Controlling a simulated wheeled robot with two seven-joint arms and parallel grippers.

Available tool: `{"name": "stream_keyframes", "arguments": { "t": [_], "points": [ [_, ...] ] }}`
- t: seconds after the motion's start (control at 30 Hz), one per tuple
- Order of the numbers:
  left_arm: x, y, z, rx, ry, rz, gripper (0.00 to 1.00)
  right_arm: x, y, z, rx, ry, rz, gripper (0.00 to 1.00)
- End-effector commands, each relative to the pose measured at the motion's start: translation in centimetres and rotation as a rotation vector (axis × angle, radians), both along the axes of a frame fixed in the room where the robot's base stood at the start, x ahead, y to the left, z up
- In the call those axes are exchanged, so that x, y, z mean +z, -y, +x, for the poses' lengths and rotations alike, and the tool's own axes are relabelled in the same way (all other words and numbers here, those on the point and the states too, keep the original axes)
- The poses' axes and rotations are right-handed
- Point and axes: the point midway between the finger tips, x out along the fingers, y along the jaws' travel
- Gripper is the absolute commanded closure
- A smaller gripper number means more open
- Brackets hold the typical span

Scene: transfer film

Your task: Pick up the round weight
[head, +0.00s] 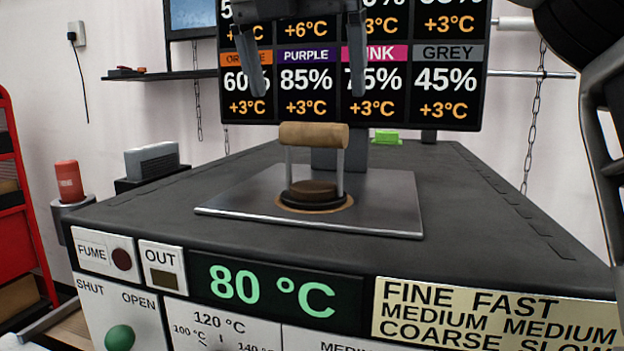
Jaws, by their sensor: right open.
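The round weight has a dark round base (314,190) and a horizontal wooden handle (313,135) on two pale metal posts. It stands upright at an opening in a flat metal plate (385,205) on top of the dark machine. My right gripper (308,93) is at the top of the head view, its two dark fingers pointing down and spread wide apart. It is open and empty, and in the picture its fingertips are above the handle, one toward each end. The gripper's upper part is cut off by the frame. My left gripper does not show.
A display board (435,105) stands behind the machine. A green block (386,134) lies at the machine's back edge. A red cylinder (68,180) and a grey box (152,160) are at the left. The machine top (480,200) is clear right of the plate.

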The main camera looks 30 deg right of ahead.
Motion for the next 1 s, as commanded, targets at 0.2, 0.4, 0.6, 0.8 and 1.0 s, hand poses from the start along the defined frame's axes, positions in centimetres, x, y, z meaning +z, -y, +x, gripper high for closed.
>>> {"name": "stream_keyframes", "arguments": {
  "t": [0.2, 0.4, 0.6, 0.8, 1.0],
  "points": [
    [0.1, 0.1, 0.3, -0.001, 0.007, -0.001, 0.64, -3.3, 1.1, 0.8, 0.0, -0.001, 0.002, 0.02],
    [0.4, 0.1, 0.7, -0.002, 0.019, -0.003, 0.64, -4.6, 1.6, 1.0, -0.001, 0.0, 0.001, 0.02],
    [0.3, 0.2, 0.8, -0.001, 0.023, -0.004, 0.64, -7.5, 2.7, 1.4, 0.0, -0.004, 0.001, 0.02],
    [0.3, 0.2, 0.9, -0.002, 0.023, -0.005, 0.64, -8.7, 3.1, 1.7, -0.001, 0.002, -0.001, 0.02],
    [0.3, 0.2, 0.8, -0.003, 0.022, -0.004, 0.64, -8.7, 3.1, 1.7, -0.001, 0.002, -0.001, 0.02]
  ]
}}
